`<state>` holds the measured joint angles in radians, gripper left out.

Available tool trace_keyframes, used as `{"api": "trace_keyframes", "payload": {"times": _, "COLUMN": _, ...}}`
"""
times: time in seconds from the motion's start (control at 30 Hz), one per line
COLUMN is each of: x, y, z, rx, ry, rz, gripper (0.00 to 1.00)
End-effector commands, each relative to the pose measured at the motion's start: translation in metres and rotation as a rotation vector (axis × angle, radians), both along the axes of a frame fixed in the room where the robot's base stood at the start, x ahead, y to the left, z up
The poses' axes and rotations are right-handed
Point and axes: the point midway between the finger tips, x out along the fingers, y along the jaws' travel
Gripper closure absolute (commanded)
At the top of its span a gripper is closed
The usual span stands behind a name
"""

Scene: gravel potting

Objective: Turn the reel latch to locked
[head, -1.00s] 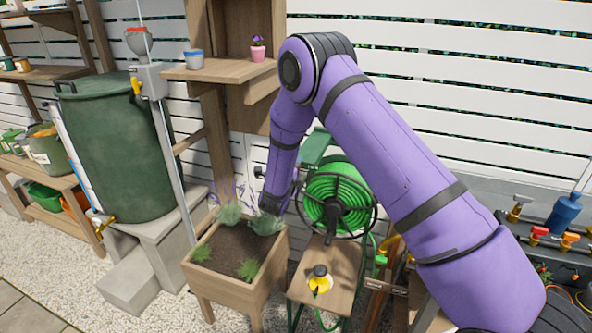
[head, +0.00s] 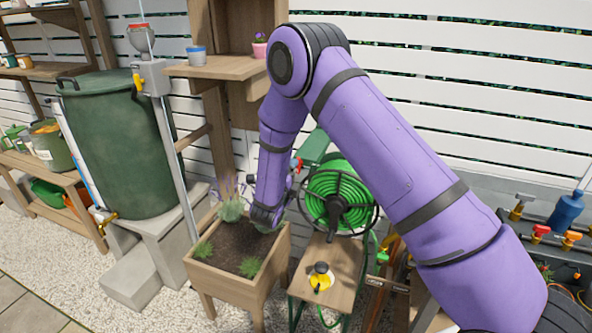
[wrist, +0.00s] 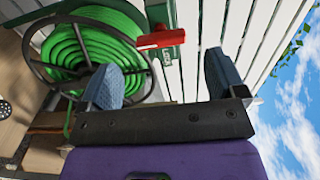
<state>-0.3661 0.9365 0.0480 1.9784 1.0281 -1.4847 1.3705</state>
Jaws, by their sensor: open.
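The reel latch is a red lever (wrist: 160,39) on a green bracket (wrist: 166,56), at the top middle of the wrist view. In the head view its red part (head: 297,164) shows just right of my forearm. The hose reel (head: 338,200) with its coiled green hose stands behind my arm; it also fills the upper left of the wrist view (wrist: 75,55). My gripper (wrist: 163,75) is open and empty, its two blue-grey fingers spread apart. The lever lies beyond the fingertips, in line with the gap. In the head view my fingers are hidden.
A wooden planter (head: 233,272) with plants stands beneath my wrist. A small wooden stand (head: 338,282) in front of the reel holds a yellow and black item (head: 320,275). A white slatted fence (head: 480,80) closes off the back. A wooden shelf (head: 215,70) is at upper left.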

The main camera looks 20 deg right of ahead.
Motion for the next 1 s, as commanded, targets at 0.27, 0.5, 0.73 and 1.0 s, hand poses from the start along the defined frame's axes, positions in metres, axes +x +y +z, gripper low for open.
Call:
{"api": "trace_keyframes", "payload": {"times": 0.27, "x": -0.031, "y": 0.023, "z": 0.000, "rx": 0.001, "ry": 0.000, "rz": 0.001, "gripper": 0.11}}
{"api": "trace_keyframes", "payload": {"times": 0.5, "x": -0.037, "y": 0.027, "z": 0.000, "rx": 0.001, "ry": -0.001, "rz": 0.000, "gripper": 0.11}}
{"api": "trace_keyframes", "payload": {"times": 0.73, "x": -0.037, "y": 0.027, "z": 0.001, "rx": 0.002, "ry": 0.001, "rz": 0.001, "gripper": 0.11}}
{"api": "trace_keyframes", "payload": {"times": 1.0, "x": -0.020, "y": 0.023, "z": 0.045, "rx": 0.033, "ry": 0.097, "rz": 0.086, "gripper": 0.11}}
